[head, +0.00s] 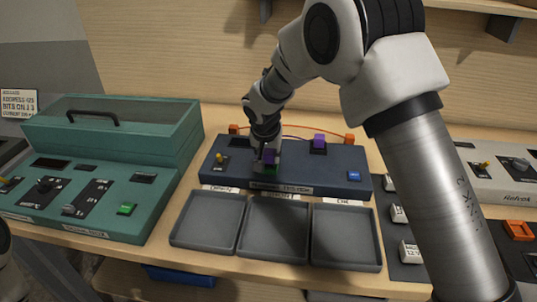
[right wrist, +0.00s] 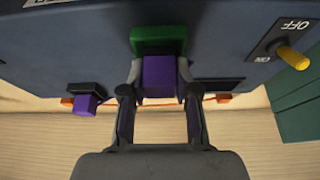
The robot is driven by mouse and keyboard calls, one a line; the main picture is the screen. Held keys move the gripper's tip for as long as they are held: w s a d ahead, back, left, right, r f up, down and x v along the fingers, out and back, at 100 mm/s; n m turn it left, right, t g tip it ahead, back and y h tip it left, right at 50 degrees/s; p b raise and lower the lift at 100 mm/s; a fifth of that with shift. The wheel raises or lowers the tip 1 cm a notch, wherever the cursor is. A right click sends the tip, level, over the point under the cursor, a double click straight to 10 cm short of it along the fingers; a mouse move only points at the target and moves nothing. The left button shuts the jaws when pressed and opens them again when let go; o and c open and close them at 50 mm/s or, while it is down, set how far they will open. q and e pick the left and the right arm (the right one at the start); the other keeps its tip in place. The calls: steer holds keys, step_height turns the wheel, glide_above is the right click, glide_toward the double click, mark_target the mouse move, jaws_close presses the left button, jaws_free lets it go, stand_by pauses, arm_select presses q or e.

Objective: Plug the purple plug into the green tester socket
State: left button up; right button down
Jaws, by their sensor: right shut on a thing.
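My right gripper (head: 267,153) is over the dark blue tester console and is shut on a purple plug (head: 269,157). In the right wrist view, the purple plug (right wrist: 159,78) sits between the two fingertips (right wrist: 160,80). The green tester socket (head: 271,172) is right at the plug; in the right wrist view the green socket (right wrist: 158,40) borders the plug's far end. I cannot tell how deep the plug sits in it. A second purple block (head: 319,140) sits on a black base further right on the console. My left gripper is out of view.
The dark blue console (head: 335,178) has a yellow switch (head: 220,158) and a blue button (head: 354,176). An orange cable runs behind it. Grey trays (head: 345,238) lie in front. A teal console (head: 110,225) stands left, a pale one (head: 490,180) right.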

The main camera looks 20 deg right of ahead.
stand_by(0.4)
steer(key=shift+f, duration=0.3)
steer(key=shift+b, duration=0.3)
steer(key=shift+s+f, duration=0.25)
steer(key=shift+f, duration=0.1)
steer(key=c, duration=0.8)
jaws_free()
steer(key=shift+f, duration=0.1)
steer(key=shift+o, duration=0.2)
steer(key=shift+w, duration=0.1)
steer(key=o, duration=0.7)
steer(key=shift+w, duration=0.15)
steer(key=shift+r, duration=0.2)
